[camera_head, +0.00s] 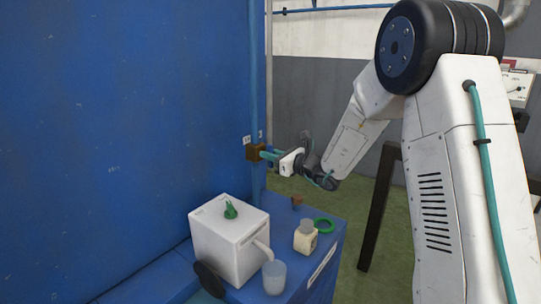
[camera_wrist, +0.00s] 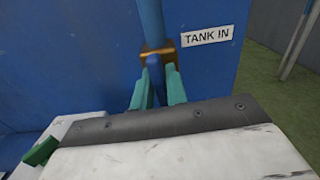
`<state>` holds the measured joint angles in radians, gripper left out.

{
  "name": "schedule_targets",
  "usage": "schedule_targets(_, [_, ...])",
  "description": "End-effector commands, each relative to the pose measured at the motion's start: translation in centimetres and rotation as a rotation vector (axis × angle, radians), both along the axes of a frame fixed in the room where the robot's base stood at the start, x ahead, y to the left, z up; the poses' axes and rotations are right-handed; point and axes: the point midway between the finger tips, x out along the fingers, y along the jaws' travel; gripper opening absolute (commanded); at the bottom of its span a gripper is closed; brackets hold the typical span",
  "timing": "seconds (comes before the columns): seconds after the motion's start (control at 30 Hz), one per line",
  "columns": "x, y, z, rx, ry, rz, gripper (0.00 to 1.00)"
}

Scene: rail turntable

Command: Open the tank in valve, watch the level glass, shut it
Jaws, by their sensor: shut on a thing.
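The tank in valve is a brass body (camera_head: 254,152) on a vertical blue pipe (camera_head: 254,70) at the blue tank wall. In the wrist view the brass body (camera_wrist: 159,48) sits beside a white "TANK IN" label (camera_wrist: 208,36). My gripper (camera_head: 267,153) reaches the valve from the right. In the wrist view its two teal fingers (camera_wrist: 158,84) are shut on the blue valve handle (camera_wrist: 154,66) just in front of the brass body. The fingers hide part of the handle. I cannot make out a level glass in either view.
Below, a blue bench (camera_head: 325,247) holds a white box (camera_head: 222,247) with a green knob (camera_head: 230,210) and spout, a clear cup (camera_head: 274,278), a small cream bottle (camera_head: 305,240) and a green ring (camera_head: 324,226). A dark post (camera_head: 379,205) stands right. Green floor (camera_head: 345,208) lies behind.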

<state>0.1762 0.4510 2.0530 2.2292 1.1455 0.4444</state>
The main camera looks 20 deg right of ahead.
Motion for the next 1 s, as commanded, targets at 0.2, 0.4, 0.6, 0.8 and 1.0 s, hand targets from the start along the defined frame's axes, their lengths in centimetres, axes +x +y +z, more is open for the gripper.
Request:
schedule_targets(0.2, [-0.12,0.13,-0.06,-0.156,-0.112,0.0,0.0])
schedule_targets(0.4, [-0.16,0.17,-0.08,-0.205,-0.148,0.0,0.0])
schedule_targets(0.6, [-0.16,0.17,-0.09,-0.204,-0.147,0.0,0.0])
schedule_targets(0.8, [-0.14,0.16,-0.07,-0.204,-0.147,0.0,0.34])
schedule_targets(1.0, [-0.35,-0.04,-0.07,-0.204,-0.147,-0.001,0.34])
